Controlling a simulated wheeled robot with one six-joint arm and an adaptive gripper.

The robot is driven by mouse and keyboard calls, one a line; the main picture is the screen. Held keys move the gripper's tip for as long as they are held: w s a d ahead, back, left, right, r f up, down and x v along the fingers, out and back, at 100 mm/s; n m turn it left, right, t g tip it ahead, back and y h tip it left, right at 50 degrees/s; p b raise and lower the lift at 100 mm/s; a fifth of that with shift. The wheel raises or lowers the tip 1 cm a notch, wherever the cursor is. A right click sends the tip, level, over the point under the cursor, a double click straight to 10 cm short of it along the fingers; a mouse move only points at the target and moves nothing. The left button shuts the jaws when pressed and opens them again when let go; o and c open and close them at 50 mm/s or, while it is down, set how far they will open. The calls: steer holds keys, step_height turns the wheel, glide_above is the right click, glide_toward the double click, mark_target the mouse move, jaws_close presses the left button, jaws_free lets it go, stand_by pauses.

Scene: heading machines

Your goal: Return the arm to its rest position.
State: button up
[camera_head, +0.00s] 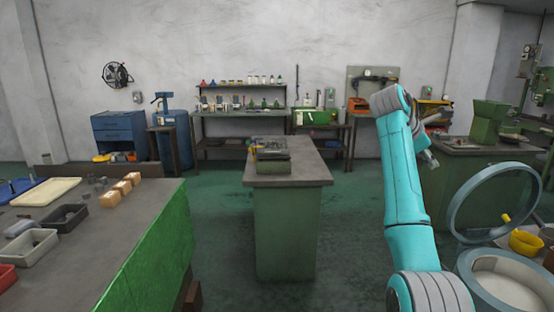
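My teal arm rises from the lower right of the head view to a grey-capped elbow near the upper middle right. Beyond the elbow the arm folds down and away, partly hidden behind its own links. My gripper (429,158) shows only as a small grey shape right of the upper link. Its fingers are too small and too covered to tell whether they are open or shut. I see nothing clearly held in it.
A green-sided bench (150,222) with trays and wooden blocks stands left. A green pedestal table (285,225) with a metal device stands in the middle. A large grey ring (453,212) and a round tub (462,268) are close right. Floor between the benches is clear.

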steer(key=s+a+f+m+t+y, duration=0.1)
steer(key=a+f+t, duration=0.1)
steer(key=f, duration=1.4)
steer(key=a+f+t, duration=0.1)
steer(key=a+f, duration=0.1)
steer(key=f, duration=1.4)
steer(key=s+a+f+m+t+y, duration=0.2)
steer(key=s+a+f, duration=0.2)
steer(key=s+f, duration=0.65)
steer(key=s+a+f+m+t+y, duration=0.15)
steer(key=s+a+f, duration=0.25)
steer(key=s+f, duration=0.65)
steer(key=s+a+f+m+t+y, duration=0.1)
steer(key=s+a+f+m+y, duration=0.2)
steer(key=s, duration=0.9)
steer(key=s+a+m+t, duration=0.2)
steer(key=s+a, duration=0.2)
steer(key=s, duration=0.9)
steer(key=s+a+r+m+t+y, duration=0.1)
steer(key=s+r+m, duration=0.6)
steer(key=s+r, duration=1)
steer(key=s+a, duration=0.1)
steer(key=s, duration=0.2)
steer(key=shift+s+a+t+y, duration=0.2)
steer(key=shift+a+t+y, duration=0.15)
